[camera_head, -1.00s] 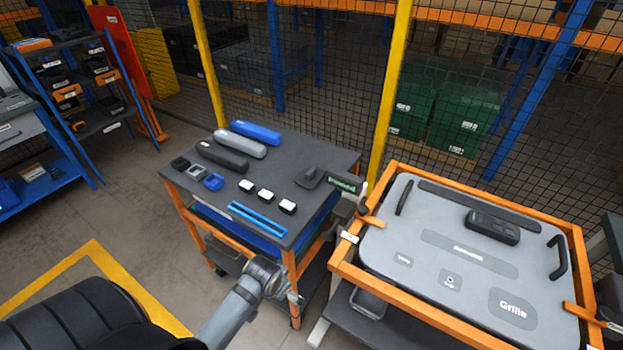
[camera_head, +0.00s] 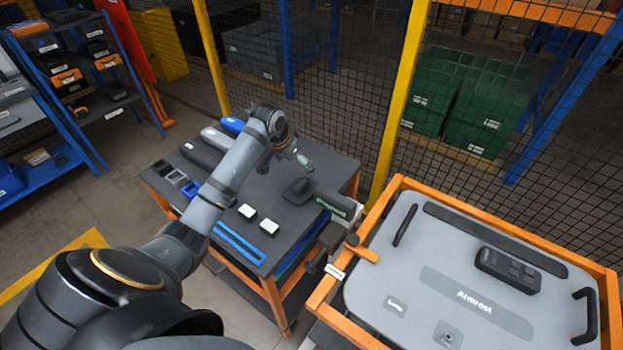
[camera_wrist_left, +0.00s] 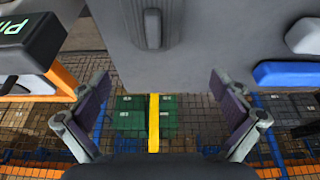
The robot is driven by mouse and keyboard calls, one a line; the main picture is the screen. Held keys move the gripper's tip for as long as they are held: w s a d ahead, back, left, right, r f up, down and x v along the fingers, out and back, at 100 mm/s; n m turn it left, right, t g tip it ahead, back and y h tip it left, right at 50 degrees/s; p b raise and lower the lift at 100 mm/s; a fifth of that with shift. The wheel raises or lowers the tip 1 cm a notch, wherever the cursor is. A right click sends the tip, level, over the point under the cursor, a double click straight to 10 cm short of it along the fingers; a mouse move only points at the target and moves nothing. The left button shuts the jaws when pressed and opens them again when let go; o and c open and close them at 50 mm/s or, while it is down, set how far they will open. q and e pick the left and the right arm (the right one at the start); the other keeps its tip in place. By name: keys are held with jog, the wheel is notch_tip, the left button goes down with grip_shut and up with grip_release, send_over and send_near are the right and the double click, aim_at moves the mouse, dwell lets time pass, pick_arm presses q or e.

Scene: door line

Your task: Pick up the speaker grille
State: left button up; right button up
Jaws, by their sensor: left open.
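A dark grey piece with a raised block on a flat base (camera_head: 298,190), which looks like the speaker grille, lies near the right end of the cart top. It also shows at the top middle of the left wrist view (camera_wrist_left: 152,30). My left gripper (camera_head: 302,160) is over the far side of the cart, just beyond this piece. In the left wrist view its two fingers (camera_wrist_left: 160,85) are spread wide with nothing between them. My right gripper is not in view.
The cart top (camera_head: 215,228) also holds long armrests (camera_head: 203,154), small frames (camera_head: 178,178), white-topped blocks (camera_head: 269,226) and blue strips (camera_head: 240,242). A green-labelled tool (camera_head: 338,206) sits at its right edge. The grey door panel (camera_head: 440,270) lies right; a mesh fence stands behind.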

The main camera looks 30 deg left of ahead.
aim_at(300, 185)
pick_arm(q)
jog(key=shift+s+d, duration=0.2)
jog(key=shift+s, duration=0.6)
jog(key=shift+s+p+x, duration=0.25)
jog(key=shift+p+x, duration=0.2)
jog(key=shift+x, duration=0.7)
jog(key=shift+w+f, duration=0.75)
jog(key=shift+f, duration=0.25)
jog(key=shift+d+f+p, duration=0.1)
jog(key=shift+f+p, duration=0.45)
jog(key=f, duration=0.2)
jog(key=shift+d+f+p, duration=0.2)
jog(key=shift+f+p, duration=0.15)
jog(key=shift+p, duration=0.05)
jog(key=shift+w+f, duration=0.35)
jog(key=shift+f, duration=0.3)
jog(key=shift+s, duration=0.1)
jog(key=c, duration=0.7)
jog(key=shift+r, duration=0.1)
jog(key=c, duration=0.6)
jog(key=shift+r, duration=0.25)
jog(key=c, duration=0.6)
notch_tip(300, 185, up, 10)
jog(key=shift+f+b, duration=0.25)
jog(key=shift+b, duration=0.9)
grip_shut()
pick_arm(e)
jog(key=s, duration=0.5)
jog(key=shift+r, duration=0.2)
